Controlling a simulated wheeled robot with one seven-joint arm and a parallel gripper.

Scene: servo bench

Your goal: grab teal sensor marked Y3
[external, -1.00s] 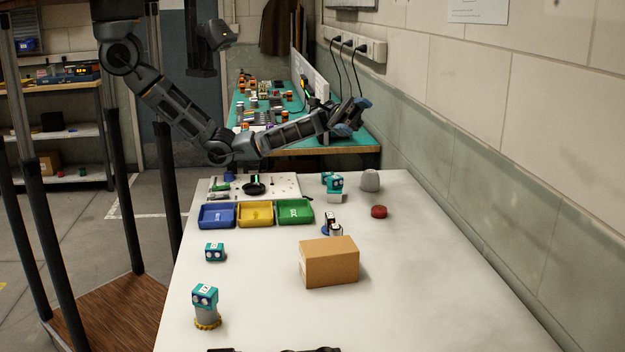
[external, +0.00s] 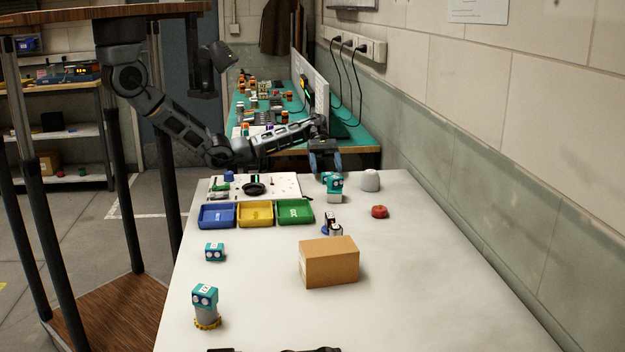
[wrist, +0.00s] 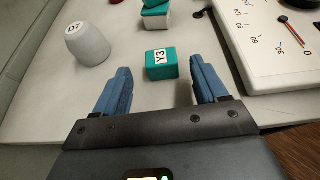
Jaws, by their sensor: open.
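The teal sensor marked Y3 (wrist: 161,64) stands on the pale table in the wrist view, its label facing up. My gripper (wrist: 160,70) is open and empty, with a blue finger to either side of the line to the sensor. The sensor appears just beyond the fingertips, apart from them. In the external view, my gripper (external: 325,168) points down over the table's far end. Y3 is hard to separate there from another teal sensor (external: 335,185), which rests on a white block (external: 334,198) in front.
A grey cup marked D7 (wrist: 88,43) stands to the left in the wrist view; a white board (wrist: 262,60) lies to the right. Blue (external: 217,216), yellow (external: 255,214) and green (external: 295,212) trays, a cardboard box (external: 329,262) and a red part (external: 379,212) are nearer the external camera.

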